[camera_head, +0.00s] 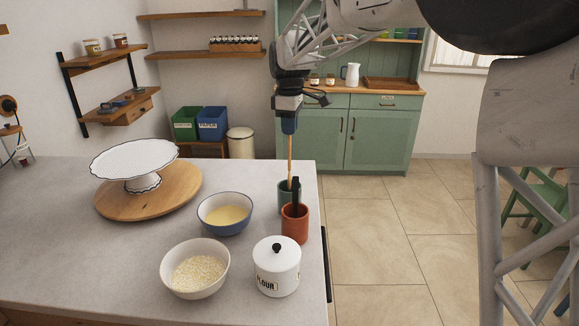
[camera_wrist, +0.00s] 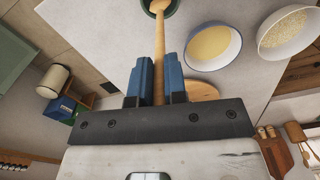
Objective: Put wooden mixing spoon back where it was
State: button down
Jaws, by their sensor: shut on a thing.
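The wooden mixing spoon (camera_head: 290,160) hangs upright below my gripper (camera_head: 289,129), which is shut on its handle. The spoon's lower end reaches into the mouth of a green crock (camera_head: 284,198) near the counter's right edge. In the wrist view the handle runs between the two blue fingers of my gripper (camera_wrist: 159,72), and the spoon's head (camera_wrist: 158,5) shows inside the green rim (camera_wrist: 176,8). Whether the head touches the crock's bottom is hidden.
A red crock (camera_head: 295,224) with a black-handled utensil stands just in front of the green one. A blue bowl (camera_head: 224,229), a white bowl (camera_head: 195,288) and a flour canister (camera_head: 276,278) are close. A white cake stand (camera_head: 134,160) sits on a round board (camera_head: 150,205).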

send_near(289, 170)
jog(key=shift+w, duration=0.3)
jog(key=shift+f, duration=2)
jog(key=c, duration=1.2)
grip_release()
jog(key=shift+o, duration=0.2)
notch_tip(289, 170, up, 12)
jog(key=shift+r, duration=0.15)
jog(key=shift+s+d, duration=0.1)
jog(key=shift+d, duration=0.05)
